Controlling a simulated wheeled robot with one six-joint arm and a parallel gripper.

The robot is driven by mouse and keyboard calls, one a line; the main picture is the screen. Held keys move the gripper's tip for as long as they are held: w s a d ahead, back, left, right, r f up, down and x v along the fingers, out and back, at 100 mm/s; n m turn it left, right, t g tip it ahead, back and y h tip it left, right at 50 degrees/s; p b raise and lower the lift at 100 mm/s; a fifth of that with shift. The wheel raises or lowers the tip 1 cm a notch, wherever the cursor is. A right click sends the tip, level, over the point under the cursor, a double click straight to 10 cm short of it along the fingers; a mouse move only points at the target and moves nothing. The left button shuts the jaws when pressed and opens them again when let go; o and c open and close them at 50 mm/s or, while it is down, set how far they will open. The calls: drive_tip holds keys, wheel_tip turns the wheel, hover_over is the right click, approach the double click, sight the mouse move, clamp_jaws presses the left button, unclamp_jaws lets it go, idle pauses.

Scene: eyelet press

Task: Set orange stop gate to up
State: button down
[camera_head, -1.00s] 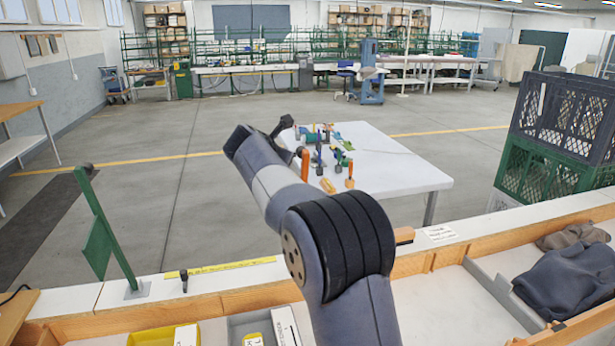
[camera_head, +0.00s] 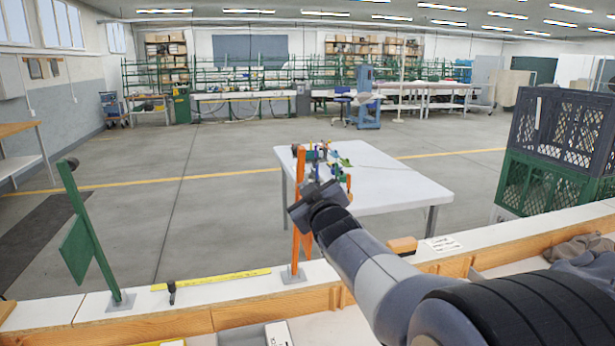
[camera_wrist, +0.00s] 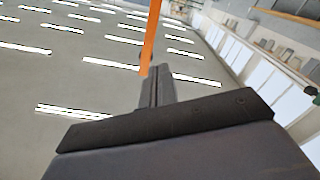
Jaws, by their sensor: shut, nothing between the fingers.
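The orange stop gate (camera_head: 298,190) stands close to upright on a small grey base plate on the white ledge. Part of its lower half is behind or beside my arm's end. My gripper (camera_head: 296,212) is close to the orange post in the head view, its fingers hard to make out. In the wrist view, my gripper (camera_wrist: 156,72) is shut and empty, with the orange post (camera_wrist: 151,35) rising just beyond the fingertips. I cannot tell whether they touch.
A green gate (camera_head: 85,235) with a square panel stands at the left of the ledge. A yellow strip (camera_head: 215,279) and a small black peg (camera_head: 171,293) lie between the gates. A white table (camera_head: 390,185) with small items is behind. Crates (camera_head: 545,185) are stacked right.

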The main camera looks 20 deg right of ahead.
drive_tip(key=s+d+m+t+b, duration=0.2)
drive_tip(key=s+m, duration=0.4)
drive_tip(key=p, duration=0.5)
approach(303, 158)
drive_tip(key=x, duration=0.6)
drive_tip(key=shift+w, duration=0.4)
drive_tip(key=shift+r, duration=0.1)
